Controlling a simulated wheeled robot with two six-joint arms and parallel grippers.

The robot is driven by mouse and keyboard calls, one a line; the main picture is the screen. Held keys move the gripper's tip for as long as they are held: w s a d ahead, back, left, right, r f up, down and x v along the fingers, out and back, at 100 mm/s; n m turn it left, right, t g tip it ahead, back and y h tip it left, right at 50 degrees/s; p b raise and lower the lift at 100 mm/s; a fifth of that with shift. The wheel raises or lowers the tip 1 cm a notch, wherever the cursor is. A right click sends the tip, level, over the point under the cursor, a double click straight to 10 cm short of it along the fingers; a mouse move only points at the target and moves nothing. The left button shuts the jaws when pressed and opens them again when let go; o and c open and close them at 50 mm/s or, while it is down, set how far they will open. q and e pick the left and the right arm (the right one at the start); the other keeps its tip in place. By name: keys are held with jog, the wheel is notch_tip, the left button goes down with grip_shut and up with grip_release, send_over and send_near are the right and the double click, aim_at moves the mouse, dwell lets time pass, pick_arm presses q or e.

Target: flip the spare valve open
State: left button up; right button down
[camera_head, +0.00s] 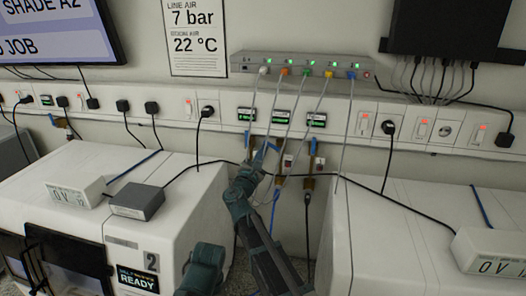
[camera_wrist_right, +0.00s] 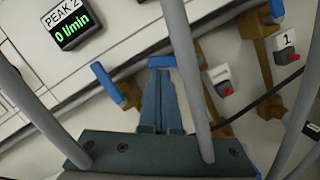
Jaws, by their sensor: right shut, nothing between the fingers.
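Brass valves with blue levers sit in a row on the wall below the meters. In the wrist view, one blue lever (camera_wrist_right: 108,85) is slanted, left of my fingers. A short blue piece (camera_wrist_right: 162,62) is right at my fingertips; I cannot tell if they touch. Another blue lever (camera_wrist_right: 277,8) is at the top right, and a lever also shows in the head view (camera_head: 313,147). I cannot read which valve is the spare. My right gripper (camera_wrist_right: 161,85) is shut and empty; in the head view it is at the valves (camera_head: 262,155).
Grey cables (camera_wrist_right: 185,70) hang across the wrist view, close to my gripper. Tags with red buttons (camera_wrist_right: 225,88) are beside the valves. A PEAK 2 meter (camera_wrist_right: 72,25) reads 0 l/min. White machines (camera_head: 75,185) stand either side of my arm, with a grey box (camera_head: 137,200) on the left one.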

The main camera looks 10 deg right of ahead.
aim_at(267, 143)
jog(key=m+p, duration=0.1)
jog(key=r+m, duration=0.1)
jog(key=m, duration=0.1)
jog(key=shift+d+r+g+p, duration=0.15)
jog(key=shift+r+g+p, duration=0.15)
jog(key=shift+p, duration=0.05)
jog(key=shift+s+d+r+p, duration=0.2)
jog(key=shift+d+r+p, duration=0.15)
jog(key=shift+r+p, duration=0.2)
jog(key=shift+s+d+r+p, duration=0.15)
jog(key=shift+d+r+p, duration=0.15)
jog(key=shift+r+p, duration=0.25)
pick_arm(q)
notch_tip(267, 143, up, 4)
jog(key=shift+r, duration=0.15)
pick_arm(e)
jog(key=shift+f, duration=0.1)
jog(key=shift+w+a+f, duration=0.1)
